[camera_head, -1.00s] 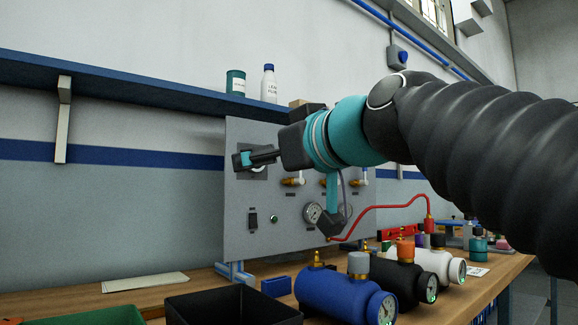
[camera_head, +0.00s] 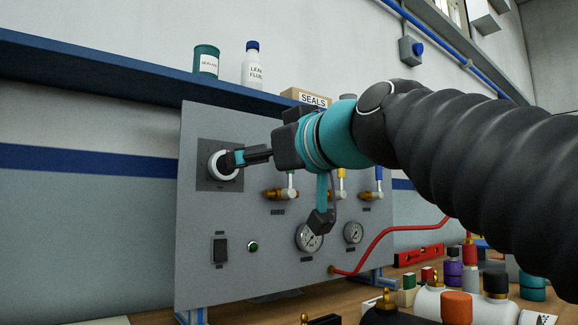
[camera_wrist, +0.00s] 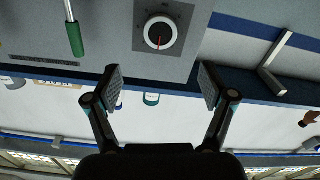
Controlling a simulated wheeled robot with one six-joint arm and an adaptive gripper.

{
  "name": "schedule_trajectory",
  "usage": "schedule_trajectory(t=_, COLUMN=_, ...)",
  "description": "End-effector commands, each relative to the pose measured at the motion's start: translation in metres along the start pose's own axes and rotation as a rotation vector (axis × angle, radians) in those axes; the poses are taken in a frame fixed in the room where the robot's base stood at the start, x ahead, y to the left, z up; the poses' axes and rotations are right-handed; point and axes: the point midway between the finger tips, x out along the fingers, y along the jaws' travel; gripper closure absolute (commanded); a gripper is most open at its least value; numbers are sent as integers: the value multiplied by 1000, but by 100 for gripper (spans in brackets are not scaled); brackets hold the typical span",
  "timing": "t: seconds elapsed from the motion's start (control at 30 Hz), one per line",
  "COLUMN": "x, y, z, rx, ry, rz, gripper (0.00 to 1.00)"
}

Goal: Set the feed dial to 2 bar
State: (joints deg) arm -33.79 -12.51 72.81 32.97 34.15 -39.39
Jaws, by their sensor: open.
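The feed dial (camera_head: 217,169) is a white-rimmed round knob on a dark square plate at the upper left of the grey panel (camera_head: 215,285). My gripper (camera_head: 236,158) overlaps the dial's right side in the head view. In the wrist view my gripper (camera_wrist: 161,82) is open and empty, with its fingers spread wide and the dial beyond the fingertips, between them in line. No contact shows.
The panel also carries a black switch (camera_head: 220,250), a green button (camera_head: 253,246), two gauges (camera_head: 309,238) and valves with green (camera_wrist: 76,38), yellow and blue handles. A blue shelf (camera_head: 100,65) with bottles runs above. A red hose (camera_head: 400,229) and fittings stand right.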

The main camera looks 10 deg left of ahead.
Motion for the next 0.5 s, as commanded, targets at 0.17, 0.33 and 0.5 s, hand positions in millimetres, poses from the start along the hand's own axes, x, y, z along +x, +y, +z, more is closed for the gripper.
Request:
schedule_trajectory(t=0.17, x=35, y=0, z=-1, rx=0, ry=-3, rz=-3, gripper=18)
schedule_trajectory(t=0.33, x=66, y=0, z=-1, rx=0, ry=-3, rz=-1, gripper=18)
schedule_trajectory(t=0.5, x=94, y=1, z=-1, rx=-1, ry=-3, rz=1, gripper=18)
